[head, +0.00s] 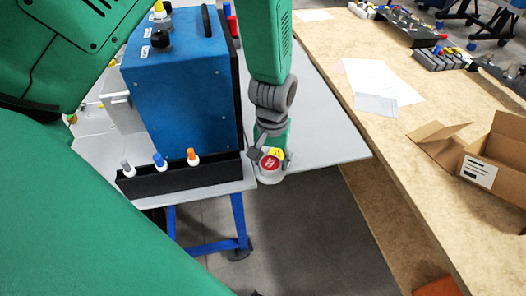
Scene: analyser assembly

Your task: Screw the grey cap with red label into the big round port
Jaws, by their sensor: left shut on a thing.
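My left gripper (268,152) is shut on the grey cap with red label (271,172). The cap's red label faces up, and its pale grey rim shows below the fingers. The gripper holds it just right of the blue analyser box (180,90), near the front edge of the grey table. The big round port cannot be made out in this view. My right gripper is not in view.
A black rack (180,178) with grey, blue and orange capped pieces runs along the box's front. A black knob (160,40) is on the box top. Grey table (325,140) is bare on the right. A wooden bench (430,180) holds papers and an open carton (495,165).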

